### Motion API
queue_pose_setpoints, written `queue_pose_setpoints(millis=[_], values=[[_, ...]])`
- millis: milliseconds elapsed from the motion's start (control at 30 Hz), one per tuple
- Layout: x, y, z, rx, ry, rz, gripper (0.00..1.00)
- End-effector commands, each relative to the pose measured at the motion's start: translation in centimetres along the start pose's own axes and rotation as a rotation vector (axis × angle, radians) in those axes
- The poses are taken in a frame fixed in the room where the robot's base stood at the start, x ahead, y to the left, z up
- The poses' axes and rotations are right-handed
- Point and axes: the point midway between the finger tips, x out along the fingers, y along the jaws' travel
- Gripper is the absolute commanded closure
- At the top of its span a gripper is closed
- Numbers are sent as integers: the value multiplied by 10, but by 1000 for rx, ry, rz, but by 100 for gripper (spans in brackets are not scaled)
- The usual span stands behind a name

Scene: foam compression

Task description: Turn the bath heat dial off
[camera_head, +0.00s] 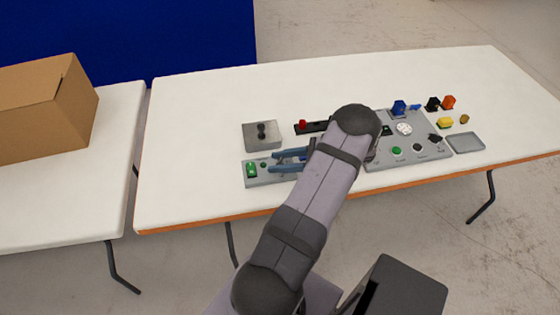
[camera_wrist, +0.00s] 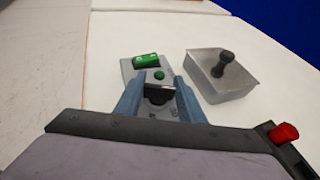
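My gripper (camera_head: 272,161) reaches left over a small grey panel (camera_head: 258,182) on the white table. Its two blue fingers are apart. In the wrist view my gripper (camera_wrist: 158,80) has its fingers on either side of a dark knob-like part (camera_wrist: 159,94) on the panel. This part may be the bath heat dial, but no label is readable. I cannot tell whether the fingers touch it. My arm hides part of the panel in the head view.
A grey box with a black lever (camera_head: 262,131) stands just behind the panel. A red knob (camera_head: 302,124) sits on a black bar nearby. A larger grey board (camera_head: 408,155) with several parts lies right. A cardboard box (camera_head: 45,115) is at far left. The table's left end is clear.

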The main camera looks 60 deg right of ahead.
Motion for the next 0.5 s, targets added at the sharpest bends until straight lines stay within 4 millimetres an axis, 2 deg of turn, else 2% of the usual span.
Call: queue_pose_setpoints(millis=[67,267,500], values=[[0,0,0,0,0,0,87],[1,-1,-1,-11,-1,17,86],[3,-2,-5,-73,-2,156,86]])
